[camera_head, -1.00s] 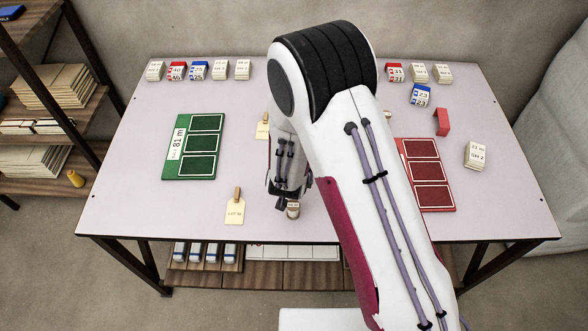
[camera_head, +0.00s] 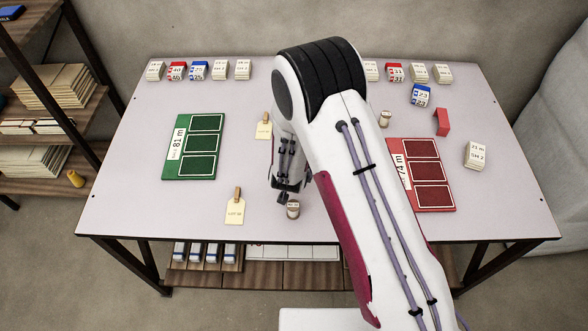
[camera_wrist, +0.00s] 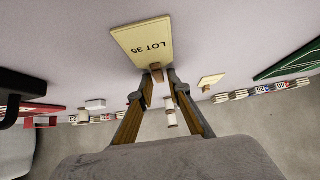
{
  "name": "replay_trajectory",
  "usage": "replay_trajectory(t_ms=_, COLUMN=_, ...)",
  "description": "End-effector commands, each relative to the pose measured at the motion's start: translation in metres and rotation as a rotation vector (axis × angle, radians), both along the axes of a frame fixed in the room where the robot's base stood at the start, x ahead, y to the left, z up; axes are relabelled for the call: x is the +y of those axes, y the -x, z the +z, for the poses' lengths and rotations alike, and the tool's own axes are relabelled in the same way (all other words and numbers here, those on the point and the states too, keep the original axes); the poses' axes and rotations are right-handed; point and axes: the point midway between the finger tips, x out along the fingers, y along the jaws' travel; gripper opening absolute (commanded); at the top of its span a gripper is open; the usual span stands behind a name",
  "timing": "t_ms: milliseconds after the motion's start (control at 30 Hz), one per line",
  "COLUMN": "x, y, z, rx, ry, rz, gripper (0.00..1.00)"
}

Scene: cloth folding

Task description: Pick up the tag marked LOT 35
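The tag marked LOT 35 (camera_wrist: 143,42) is pale yellow with a wooden clip (camera_wrist: 157,71) and lies on the table in the wrist view, its lettering upside down. My gripper (camera_wrist: 160,77) has its two fingers apart. The clip shows between or just beyond the fingertips; I cannot tell whether they touch it. A second pale tag (camera_wrist: 211,80) lies to the right. In the head view two tags show, a near one (camera_head: 235,211) and a farther one (camera_head: 264,131); their lettering is too small to be sure of. The arm hides the table beneath it there.
A small labelled cylinder (camera_head: 293,210) stands close to my gripper, and another (camera_head: 385,119) stands right of the arm. A green board (camera_head: 174,174) lies left, a red board (camera_head: 447,205) right. Card stacks line the back edge.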

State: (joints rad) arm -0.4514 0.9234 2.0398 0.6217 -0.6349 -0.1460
Motion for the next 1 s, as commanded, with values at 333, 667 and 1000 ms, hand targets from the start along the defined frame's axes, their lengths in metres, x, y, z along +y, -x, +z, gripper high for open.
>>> replay_trajectory(t_ms=333, x=-0.0001, y=0.0001, z=0.0, rx=0.0, ry=0.0, rz=0.0, gripper=0.17)
replay_trajectory(t_ms=667, x=-0.0001, y=0.0001, z=0.0, rx=0.0, ry=0.0, rz=0.0, gripper=0.0)
replay_trajectory(t_ms=1000, x=0.0, y=0.0, z=0.0024, rx=0.0, ry=0.0, rz=0.0, gripper=0.0)
